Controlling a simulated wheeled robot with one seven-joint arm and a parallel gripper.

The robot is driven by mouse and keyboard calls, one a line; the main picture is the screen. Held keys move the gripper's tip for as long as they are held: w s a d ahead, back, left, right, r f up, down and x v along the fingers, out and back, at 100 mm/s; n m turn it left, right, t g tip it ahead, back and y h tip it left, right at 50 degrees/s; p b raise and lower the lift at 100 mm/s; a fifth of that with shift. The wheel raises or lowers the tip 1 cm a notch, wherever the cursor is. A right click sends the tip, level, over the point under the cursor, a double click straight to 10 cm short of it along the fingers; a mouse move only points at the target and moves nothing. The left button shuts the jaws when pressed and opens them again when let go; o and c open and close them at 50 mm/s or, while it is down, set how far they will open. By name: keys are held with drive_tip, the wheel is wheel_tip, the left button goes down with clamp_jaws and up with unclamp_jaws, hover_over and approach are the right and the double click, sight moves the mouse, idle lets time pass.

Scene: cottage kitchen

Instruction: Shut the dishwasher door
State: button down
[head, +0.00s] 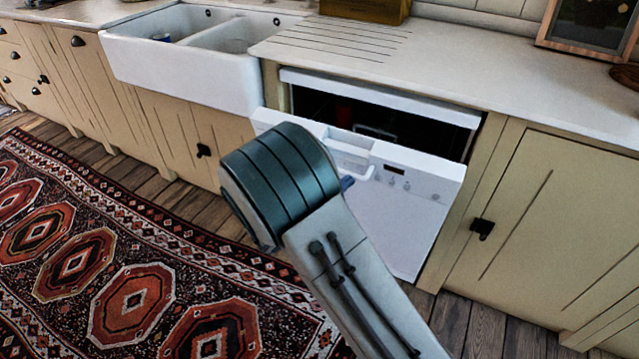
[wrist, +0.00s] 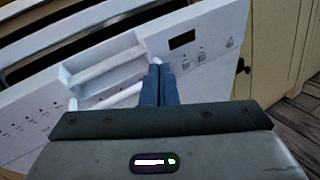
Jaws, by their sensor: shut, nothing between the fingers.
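The white dishwasher door (head: 410,215) is partly open, its top edge tilted out from the cabinet with a dark gap behind it. In the wrist view the door's control panel (wrist: 205,48) shows a small display, buttons and a recessed handle. My gripper (wrist: 160,68) is shut with nothing in it, its blue fingertips at the front of the panel just right of the handle recess. I cannot tell whether they touch it. In the head view my arm hides most of the gripper, and only a bit of blue finger (head: 347,183) shows by the door.
A white sink (head: 190,72) is on the left, and a cream cabinet (head: 560,220) with a dark latch is on the right. A patterned rug (head: 130,280) covers the floor in front.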

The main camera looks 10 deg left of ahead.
drive_tip(key=a+f+n+t+y+b, duration=0.45)
drive_tip(key=a+f+n+t, duration=0.2)
drive_tip(key=a+f, duration=0.4)
drive_tip(key=a+b+x, duration=0.1)
drive_tip(key=x, duration=1.2)
drive_tip(key=shift+w+r+g+y+b, duration=0.3)
drive_tip(key=shift+r+g+y+b, duration=0.05)
drive_tip(key=shift+r+y+b, duration=0.1)
drive_tip(key=shift+n, duration=0.25)
